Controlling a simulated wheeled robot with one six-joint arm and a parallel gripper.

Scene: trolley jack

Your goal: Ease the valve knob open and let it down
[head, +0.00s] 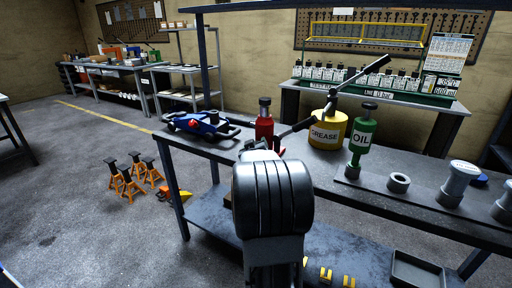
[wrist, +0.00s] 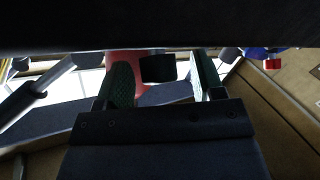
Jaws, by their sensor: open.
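A red bottle jack (head: 264,127) with a dark top stands on the near bench, partly hidden behind my arm. A long dark lever (head: 350,83) slants up to the right beside it. In the wrist view my gripper (wrist: 160,72) is open, one finger each side of a dark blocky piece (wrist: 157,68). The piece lies in front of a red body (wrist: 125,60) and may be the valve knob; I cannot tell for sure, nor whether the fingers touch it. My arm hides the gripper in the head view.
A blue trolley jack (head: 200,124) lies left on the bench. A yellow grease can (head: 328,130), a green oil jack (head: 363,135), a grey ring (head: 399,182) and grey jacks (head: 458,182) stand right. Orange jack stands (head: 130,180) are on the floor.

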